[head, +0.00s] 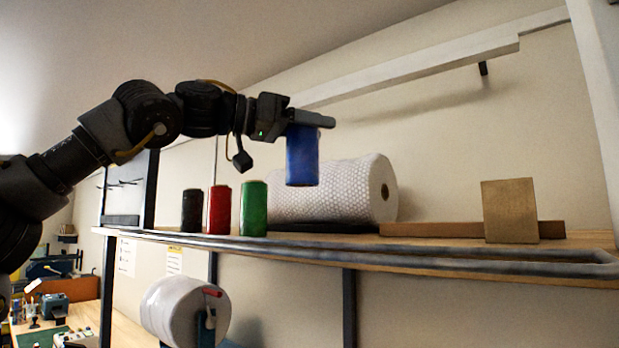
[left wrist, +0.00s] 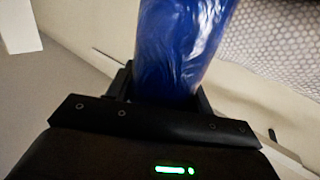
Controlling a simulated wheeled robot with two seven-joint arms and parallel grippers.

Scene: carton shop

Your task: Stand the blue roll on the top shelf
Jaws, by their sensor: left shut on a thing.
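The blue roll (head: 302,158) hangs upright in my left gripper (head: 312,120), above the top shelf (head: 350,243). My left gripper is shut on the roll's upper end. In the left wrist view the blue roll (left wrist: 182,45) stands out between the fingers. In the head view a gap shows between the roll's lower end and the shelf surface. The roll overlaps the bubble wrap in the picture. My right gripper is not in view.
Black (head: 192,210), red (head: 219,210) and green (head: 253,208) rolls stand on the shelf, left of the blue roll. A large bubble-wrap roll (head: 340,190) lies behind. A brown box (head: 510,211) stands right. A grey rail (head: 420,262) runs along the front.

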